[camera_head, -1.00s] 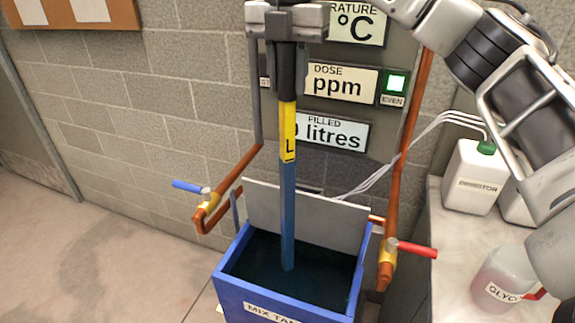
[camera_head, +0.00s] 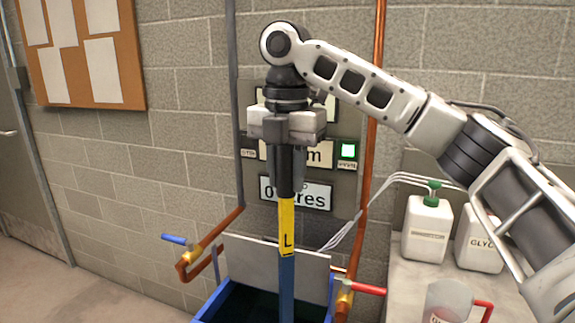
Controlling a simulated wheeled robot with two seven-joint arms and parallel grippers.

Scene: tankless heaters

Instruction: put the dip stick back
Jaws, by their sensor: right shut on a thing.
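The dip stick (camera_head: 287,228) hangs upright, with a black handle, a yellow band marked L and a blue lower part. My right gripper (camera_head: 287,165) is shut on its black handle and points straight down. The stick's lower part stands over or in the open blue mix tank (camera_head: 214,299). Its bottom end is cut off by the picture's lower edge, so I cannot tell how deep it reaches. My left gripper is not in view.
Copper pipes with a blue-handled valve (camera_head: 176,239) and a red-handled valve (camera_head: 366,288) flank the tank. Bottles (camera_head: 427,228) and a jug (camera_head: 447,302) stand on the right counter.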

